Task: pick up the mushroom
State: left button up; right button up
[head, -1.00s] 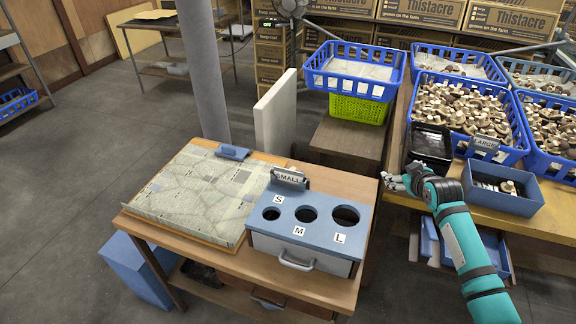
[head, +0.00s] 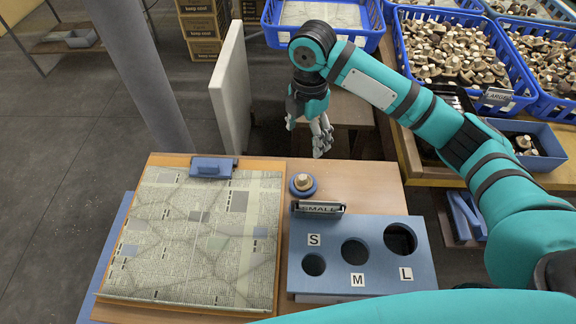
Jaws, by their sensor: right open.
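A pale brown mushroom (head: 303,181) sits on a small round blue dish (head: 303,193) on the wooden table, just behind the "SMALL" sign. My right gripper (head: 309,138) hangs above and behind the mushroom, pointing down, with its fingers apart and nothing between them. It does not touch the mushroom. My left gripper is out of the picture.
In front of the mushroom is a blue sizing box (head: 338,231) with holes marked S, M and L. A newspaper-covered board (head: 200,240) lies to the left. Blue crates of mushrooms (head: 400,45) stand at the right. A white panel (head: 231,90) stands behind the table.

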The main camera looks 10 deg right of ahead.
aim_at(304, 177)
jog(key=f, duration=0.4)
jog(key=s+f, duration=0.1)
jog(key=f, duration=0.2)
jog(key=shift+s+d+p, duration=0.1)
jog(key=shift+d+p, duration=0.05)
jog(key=shift+p, duration=0.15)
jog(key=f, duration=0.3)
jog(key=shift+w, duration=0.2)
jog(key=shift+f, duration=0.85)
notch_tip(304, 177, down, 4)
jog(key=shift+r+p, duration=0.15)
jog(key=shift+p, duration=0.4)
jog(key=shift+f, duration=0.6)
jog(key=c, duration=0.6)
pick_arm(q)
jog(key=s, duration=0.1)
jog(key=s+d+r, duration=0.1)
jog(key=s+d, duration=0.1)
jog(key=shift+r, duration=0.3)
pick_arm(e)
jog(key=c, duration=0.3)
